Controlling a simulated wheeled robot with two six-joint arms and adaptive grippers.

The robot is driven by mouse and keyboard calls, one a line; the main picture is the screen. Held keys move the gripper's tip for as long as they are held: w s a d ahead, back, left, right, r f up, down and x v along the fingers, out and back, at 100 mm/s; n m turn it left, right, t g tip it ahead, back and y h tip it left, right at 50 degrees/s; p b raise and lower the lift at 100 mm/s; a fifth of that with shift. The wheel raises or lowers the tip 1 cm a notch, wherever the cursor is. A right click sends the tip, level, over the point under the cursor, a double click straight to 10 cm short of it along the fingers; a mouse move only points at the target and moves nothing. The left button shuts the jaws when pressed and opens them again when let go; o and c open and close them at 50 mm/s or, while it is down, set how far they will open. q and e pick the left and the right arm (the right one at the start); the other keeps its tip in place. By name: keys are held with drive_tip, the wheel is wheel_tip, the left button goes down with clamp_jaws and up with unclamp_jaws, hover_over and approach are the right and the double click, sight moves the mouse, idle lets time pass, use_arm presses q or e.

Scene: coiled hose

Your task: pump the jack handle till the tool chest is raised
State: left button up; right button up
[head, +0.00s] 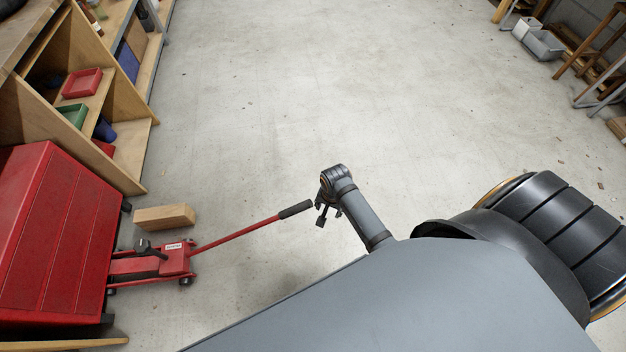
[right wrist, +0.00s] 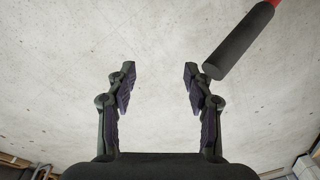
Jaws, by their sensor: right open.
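The red tool chest (head: 55,235) stands at the left edge of the head view. The red floor jack (head: 150,262) sits on the floor with its front end at the chest's lower right side. Its red handle (head: 235,234) slants up to the right and ends in a black grip (head: 295,209). My right gripper (head: 323,215) is open and empty, just right of the grip's end. In the right wrist view the black grip (right wrist: 238,44) lies outside the open fingers (right wrist: 157,85), beside the right fingertip. My left gripper is not in view.
A wooden block (head: 165,217) lies on the floor behind the jack. A wooden shelf unit (head: 125,140) with red and green bins stands at the upper left. Grey bins (head: 543,43) and wooden stools are at the far right. The middle floor is clear.

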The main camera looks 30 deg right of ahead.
drive_tip(key=w+a+r+m, duration=0.2)
drive_tip(key=w+r+m, duration=0.1)
drive_tip(key=m, duration=0.1)
drive_tip(key=r+m+g+b, duration=0.1)
drive_tip(key=m+g, duration=0.2)
drive_tip(key=m, duration=0.5)
hover_over(296, 206)
drive_tip(key=w, duration=0.1)
drive_tip(key=shift+y, duration=0.4)
drive_tip(key=f+b, duration=0.1)
drive_tip(key=f, duration=0.2)
drive_tip(key=s+f+b, duration=0.1)
drive_tip(key=f, duration=0.2)
drive_tip(key=f+b, duration=0.1)
drive_tip(key=f, duration=0.2)
drive_tip(key=shift+s+f, duration=0.25)
drive_tip(key=shift+f, duration=0.4)
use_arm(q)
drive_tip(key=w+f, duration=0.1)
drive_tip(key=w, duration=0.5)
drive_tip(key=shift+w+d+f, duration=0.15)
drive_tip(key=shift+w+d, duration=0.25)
use_arm(e)
clamp_jaws()
